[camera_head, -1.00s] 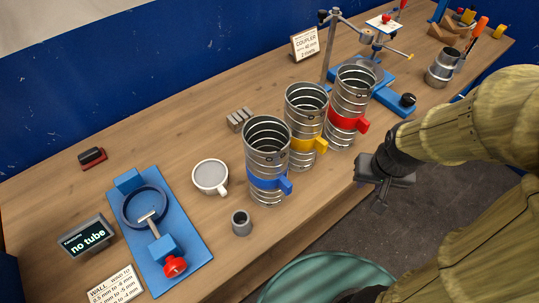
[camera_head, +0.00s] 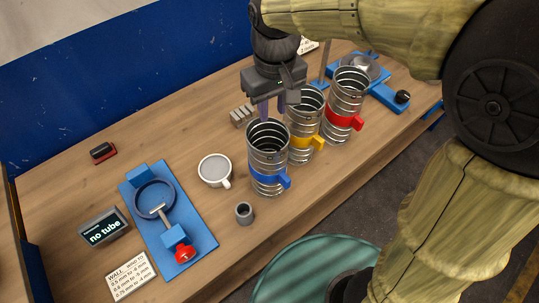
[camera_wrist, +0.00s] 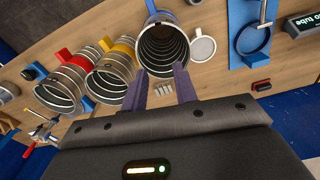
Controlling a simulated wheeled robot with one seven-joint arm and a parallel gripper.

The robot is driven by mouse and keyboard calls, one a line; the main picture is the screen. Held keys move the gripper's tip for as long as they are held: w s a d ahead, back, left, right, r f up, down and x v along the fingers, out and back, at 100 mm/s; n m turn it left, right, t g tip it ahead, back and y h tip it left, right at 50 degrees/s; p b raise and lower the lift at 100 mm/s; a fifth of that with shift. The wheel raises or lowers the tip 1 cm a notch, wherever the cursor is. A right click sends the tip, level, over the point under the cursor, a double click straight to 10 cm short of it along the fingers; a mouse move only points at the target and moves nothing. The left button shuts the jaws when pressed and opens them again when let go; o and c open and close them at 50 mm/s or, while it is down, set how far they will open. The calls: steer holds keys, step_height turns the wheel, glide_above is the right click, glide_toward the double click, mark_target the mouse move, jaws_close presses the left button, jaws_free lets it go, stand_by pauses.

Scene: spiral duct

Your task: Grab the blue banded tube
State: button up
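The blue banded tube (camera_head: 267,160) is a ribbed metal spiral duct standing upright on the workbench, with a blue band and tab low on its side. It is the left one of three tubes in the head view. My gripper (camera_head: 267,108) is above it, pointing down. In the wrist view my gripper (camera_wrist: 162,88) has two purple fingers spread apart with nothing between them. The open mouth of the blue banded tube (camera_wrist: 163,50) lies just beyond the fingertips there. I cannot tell whether a finger touches the rim.
The yellow banded tube (camera_head: 305,129) stands close to its right, and the red banded tube (camera_head: 344,108) stands further right. A white mug (camera_head: 214,168), a small grey cup (camera_head: 244,212) and a blue fixture (camera_head: 181,228) are to the left and front. Small metal blocks (camera_head: 241,115) lie behind.

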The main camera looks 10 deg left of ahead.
steer(key=s+a+r+n, duration=0.1)
steer(key=s+a+r, duration=0.1)
steer(key=a+r, duration=0.2)
steer(key=shift+s+a+r+n+p, duration=0.2)
steer(key=shift+s+a+n+p, duration=0.1)
steer(key=shift+a+n, duration=0.1)
step_height(320, 180, down, 12)
steer(key=p, duration=0.2)
steer(key=shift+f, duration=0.15)
steer(key=shift+f, duration=0.1)
